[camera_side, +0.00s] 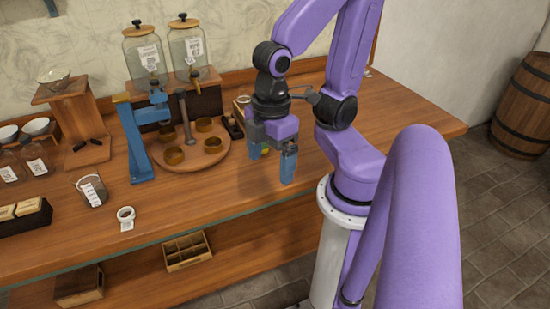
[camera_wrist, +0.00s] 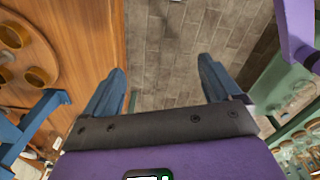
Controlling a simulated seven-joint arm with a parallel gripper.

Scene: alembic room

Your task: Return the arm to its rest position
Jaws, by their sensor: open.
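My gripper (camera_side: 270,160) hangs over the wooden counter (camera_side: 240,190) near its front edge, fingers pointing down, to the right of the round wooden tray (camera_side: 222,158). Its two blue fingers stand apart with nothing between them. In the wrist view my gripper (camera_wrist: 160,88) is also open, with the stone floor (camera_wrist: 175,45) behind the gap and the counter (camera_wrist: 90,50) at left. My purple arm rises above and right of the gripper in the side view.
The tray carries several amber cups (camera_side: 173,156). A blue stand (camera_side: 134,140) is left of it. Two glass jars (camera_side: 146,55) stand behind. A label roll (camera_side: 126,214) and a glass jug (camera_side: 92,190) are at left. A barrel (camera_side: 524,105) stands on the floor at right. The counter's right end is clear.

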